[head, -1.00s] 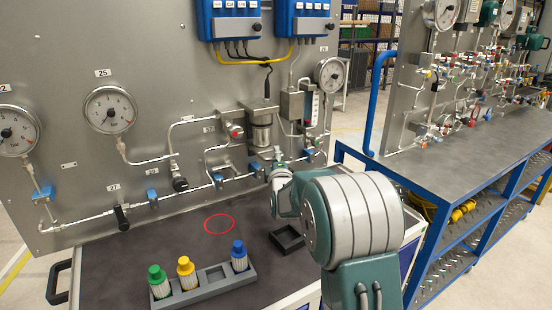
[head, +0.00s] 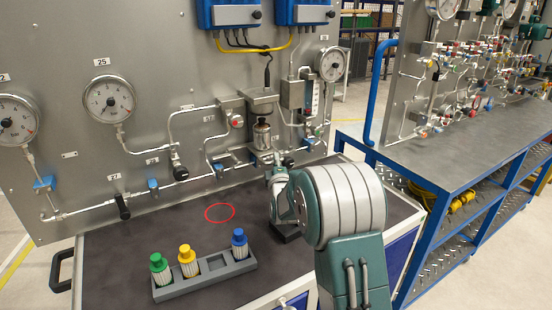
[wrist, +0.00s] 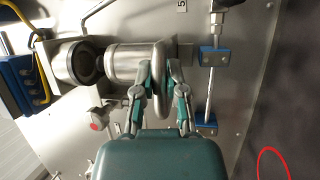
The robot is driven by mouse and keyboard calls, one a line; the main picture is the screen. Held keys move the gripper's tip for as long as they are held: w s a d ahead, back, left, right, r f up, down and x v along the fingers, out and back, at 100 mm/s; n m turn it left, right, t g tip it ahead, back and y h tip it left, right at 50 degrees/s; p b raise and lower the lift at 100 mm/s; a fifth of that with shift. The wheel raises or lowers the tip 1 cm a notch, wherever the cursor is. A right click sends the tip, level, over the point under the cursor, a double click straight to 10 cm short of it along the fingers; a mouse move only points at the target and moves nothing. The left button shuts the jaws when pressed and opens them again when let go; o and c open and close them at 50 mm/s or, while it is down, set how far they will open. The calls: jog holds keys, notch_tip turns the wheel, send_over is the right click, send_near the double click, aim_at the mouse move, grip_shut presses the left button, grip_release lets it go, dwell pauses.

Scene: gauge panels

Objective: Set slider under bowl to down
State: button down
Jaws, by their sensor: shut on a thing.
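The bowl (head: 261,135) is a shiny metal cylinder under a square housing on the grey panel. In the wrist view, turned sideways, the bowl (wrist: 125,65) lies left of my gripper (wrist: 160,72). My gripper's two jointed fingers are shut on a smooth metal ring-like part (wrist: 160,95) at the bowl's lower end, which looks like the slider. The ring's exact position along its travel is hard to tell. In the head view my gripper (head: 273,168) is small just below the bowl, and its grip is not clear there.
A pipe with blue clamps (wrist: 206,122) runs close beside my fingers. A red-knobbed valve (head: 237,122) is left of the bowl. A rack (head: 205,277) with green, yellow and blue-capped bottles stands on the dark bench, near a red circle (head: 220,212). A black holder (head: 287,234) is partly hidden.

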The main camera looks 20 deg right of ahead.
jog(key=shift+f, duration=0.5)
jog(key=c, duration=0.7)
grip_release()
jog(key=shift+f, duration=0.1)
jog(key=shift+r, duration=0.2)
jog(key=shift+s, duration=0.2)
jog(key=v, duration=1.1)
jog(key=shift+s+a, duration=0.1)
jog(key=shift+s, duration=0.15)
